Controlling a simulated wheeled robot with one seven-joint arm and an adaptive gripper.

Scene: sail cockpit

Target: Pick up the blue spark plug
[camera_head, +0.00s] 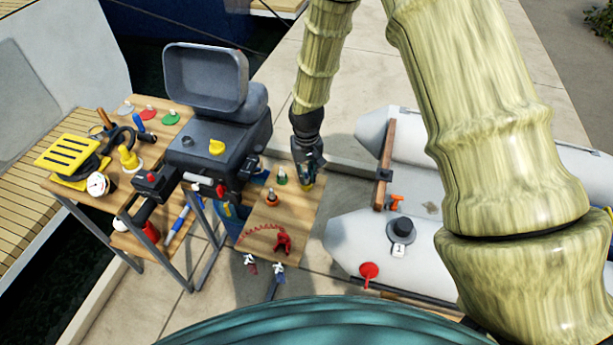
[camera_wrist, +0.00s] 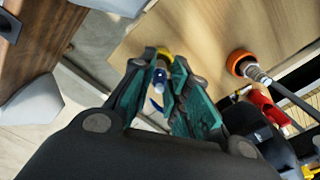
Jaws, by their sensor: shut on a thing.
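The blue spark plug (camera_wrist: 159,76) shows between my gripper's fingers in the wrist view, with a white and blue body. My gripper (camera_wrist: 158,88) is shut on it, and the fingers hide much of its sides. A yellow part (camera_wrist: 165,52) lies at the plug's far end; I cannot tell whether it belongs to the plug or stands behind it. In the head view, my gripper (camera_head: 308,182) points down at the right edge of a small wooden table (camera_head: 305,215), and the plug itself is mostly hidden there. I cannot tell whether the plug is clear of the tabletop.
An orange-based plug (camera_head: 271,198) and a green-based piece (camera_head: 281,176) stand left of my gripper. A red tool (camera_head: 283,242) lies at the table's front.

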